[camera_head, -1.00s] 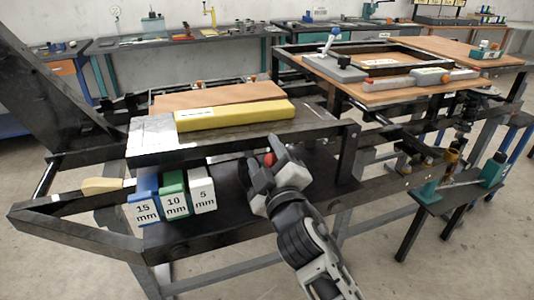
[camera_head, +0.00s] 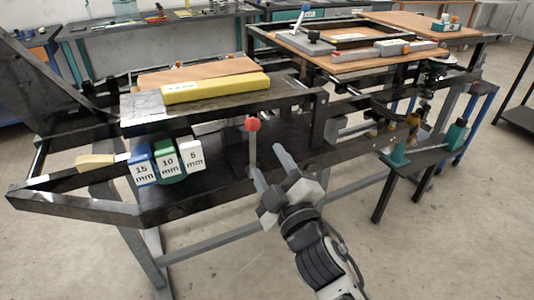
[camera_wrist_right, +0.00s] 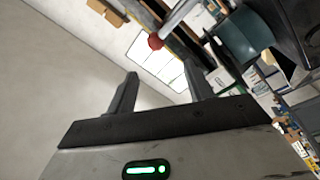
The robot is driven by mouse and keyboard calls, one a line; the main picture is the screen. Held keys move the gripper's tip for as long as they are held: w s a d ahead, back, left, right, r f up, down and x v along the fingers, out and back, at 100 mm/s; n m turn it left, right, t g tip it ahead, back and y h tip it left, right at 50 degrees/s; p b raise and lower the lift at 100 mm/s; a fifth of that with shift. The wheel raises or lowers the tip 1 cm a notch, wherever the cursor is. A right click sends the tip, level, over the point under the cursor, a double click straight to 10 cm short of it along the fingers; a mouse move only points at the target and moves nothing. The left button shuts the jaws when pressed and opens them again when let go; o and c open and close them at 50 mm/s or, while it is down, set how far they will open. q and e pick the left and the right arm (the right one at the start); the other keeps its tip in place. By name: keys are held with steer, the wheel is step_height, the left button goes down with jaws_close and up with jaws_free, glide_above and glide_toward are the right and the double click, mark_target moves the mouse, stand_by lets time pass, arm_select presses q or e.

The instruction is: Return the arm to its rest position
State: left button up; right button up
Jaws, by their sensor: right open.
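My right gripper (camera_head: 268,166) reaches in from the bottom right of the head view. Its two fingers are apart with nothing held between them. It is in front of the black frame's lower shelf, close to a thin lever with a red ball knob (camera_head: 253,124). In the right wrist view the open fingers (camera_wrist_right: 163,88) show in front, and the red knob (camera_wrist_right: 155,41) appears beyond them, clear of the fingertips. My left gripper is in neither view.
Blocks marked 15 mm (camera_head: 143,170), 10 mm (camera_head: 168,162) and 5 mm (camera_head: 191,156) stand on the lower shelf to the left. A yellow bar (camera_head: 215,88) lies on the upper plate. Teal clamps (camera_head: 397,155) stand on the right. Floor is free at the bottom right.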

steer(key=s+d+f+m+g+h, duration=0.35)
steer(key=d+f+m, duration=0.2)
steer(key=d, duration=0.25)
steer(key=s+d+f+m+g+h, duration=0.2)
steer(key=s+d+f+m+h, duration=0.3)
steer(key=d+f, duration=0.3)
steer(key=s+d+f+m+g, duration=0.2)
steer(key=s+d+g, duration=0.2)
steer(key=s, duration=0.4)
steer(key=s+d+f+m+g, duration=0.15)
steer(key=s+d+g, duration=0.25)
steer(key=s, duration=0.5)
steer(key=w+a+f+t+y, duration=0.2)
steer(key=w+a+f+t, duration=0.3)
steer(key=f, duration=0.3)
steer(key=shift+w+n+t, duration=0.3)
steer(key=shift+t, duration=0.35)
